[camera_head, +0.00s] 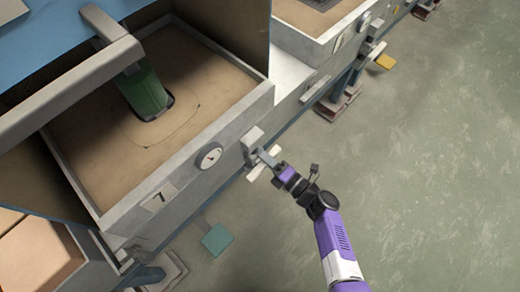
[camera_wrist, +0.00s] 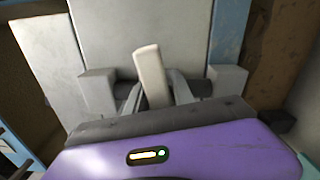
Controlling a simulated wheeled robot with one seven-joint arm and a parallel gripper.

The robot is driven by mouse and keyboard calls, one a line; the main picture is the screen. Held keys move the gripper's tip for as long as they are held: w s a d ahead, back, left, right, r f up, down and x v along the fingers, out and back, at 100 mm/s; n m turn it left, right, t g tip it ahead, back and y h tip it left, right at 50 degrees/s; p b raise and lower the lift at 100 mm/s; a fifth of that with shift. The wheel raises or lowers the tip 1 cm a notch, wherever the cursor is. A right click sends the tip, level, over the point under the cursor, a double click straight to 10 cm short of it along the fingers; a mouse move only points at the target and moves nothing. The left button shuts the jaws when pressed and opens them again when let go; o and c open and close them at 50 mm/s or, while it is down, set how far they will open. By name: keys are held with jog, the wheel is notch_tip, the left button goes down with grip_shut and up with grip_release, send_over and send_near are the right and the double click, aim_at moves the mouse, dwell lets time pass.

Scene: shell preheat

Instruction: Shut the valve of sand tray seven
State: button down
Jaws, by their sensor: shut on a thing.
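Sand tray seven (camera_head: 187,158) is a grey tray filled with sand, with a plate marked 7 (camera_head: 159,197) and a round gauge (camera_head: 209,156) on its front wall. Its valve (camera_head: 252,147) sits on the front wall to the right of the gauge. The pale valve handle (camera_wrist: 151,75) stands nearly upright in the wrist view, leaning slightly. My gripper (camera_head: 268,159) is at the valve, and in the wrist view its fingers (camera_wrist: 157,92) are closed around the handle, one on each side. The lower end of the handle is hidden behind my gripper body.
A green block (camera_head: 146,91) stands in the sand under a grey bar (camera_head: 70,85). Another sand tray with its own gauge (camera_head: 364,19) and valve (camera_head: 375,50) is at upper right. A teal plate (camera_head: 217,239) hangs below tray seven. The floor at right is clear.

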jog(key=shift+f+m+p, duration=0.2)
jog(key=shift+m+p, duration=0.25)
jog(key=shift+m, duration=0.65)
jog(key=c, duration=1.2)
grip_release()
jog(key=shift+c, duration=0.2)
jog(key=p+v, duration=0.2)
jog(key=v, duration=0.5)
jog(key=shift+s+d, duration=0.25)
jog(key=shift+d, duration=0.1)
